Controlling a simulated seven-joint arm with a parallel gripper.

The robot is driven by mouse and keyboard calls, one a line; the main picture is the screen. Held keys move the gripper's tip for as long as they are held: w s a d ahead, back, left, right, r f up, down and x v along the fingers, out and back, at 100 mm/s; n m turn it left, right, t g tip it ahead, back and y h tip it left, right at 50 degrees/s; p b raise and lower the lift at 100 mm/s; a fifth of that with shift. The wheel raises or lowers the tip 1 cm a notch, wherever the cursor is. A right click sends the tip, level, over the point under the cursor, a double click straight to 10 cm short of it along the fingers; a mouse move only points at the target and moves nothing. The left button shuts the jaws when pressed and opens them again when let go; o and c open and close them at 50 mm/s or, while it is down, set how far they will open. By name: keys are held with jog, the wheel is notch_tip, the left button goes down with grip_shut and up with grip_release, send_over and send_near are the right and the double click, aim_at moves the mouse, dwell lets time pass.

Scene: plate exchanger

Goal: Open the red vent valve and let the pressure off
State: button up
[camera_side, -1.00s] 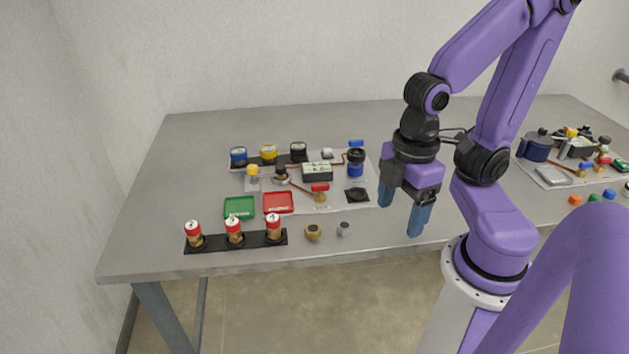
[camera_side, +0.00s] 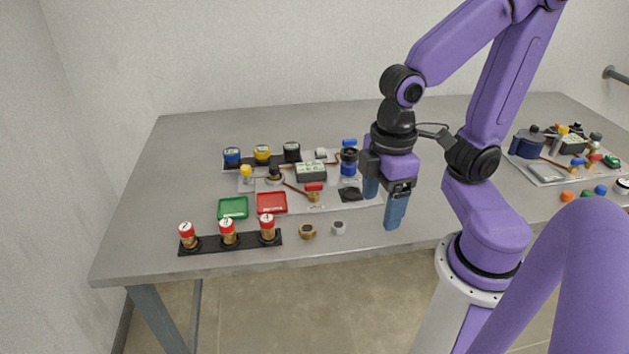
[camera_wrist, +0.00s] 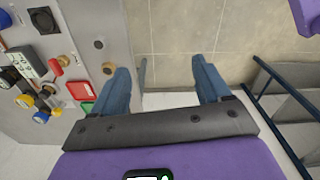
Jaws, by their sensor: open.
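The red vent valve (camera_side: 314,187) has a red handle on a brass-coloured body. It stands at the front of the grey equipment board (camera_side: 335,203), at the end of a copper-coloured pipe. My gripper (camera_side: 381,213) is open and empty, with blue fingers pointing down. It is to the right of the valve and clearly apart from it, near the front right of the board. In the wrist view, my open gripper (camera_wrist: 160,68) has bare floor between its fingers.
A red tray (camera_side: 272,203) and a green tray (camera_side: 233,208) lie left of the valve. A black rack (camera_side: 248,242) holds three red-topped cartridges. Brass (camera_side: 308,231) and grey (camera_side: 338,228) fittings stand near the front edge. Another equipment board (camera_side: 545,173) lies far right.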

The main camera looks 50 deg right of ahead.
jog(key=w+r+m, duration=0.1)
jog(key=w+m, duration=0.5)
jog(key=w, duration=0.2)
jog(key=m, duration=1.4)
send_over(314, 183)
notch_tip(314, 183, down, 16)
jog(key=shift+r, duration=0.2)
jog(key=shift+c, duration=0.3)
jog(key=c, duration=1)
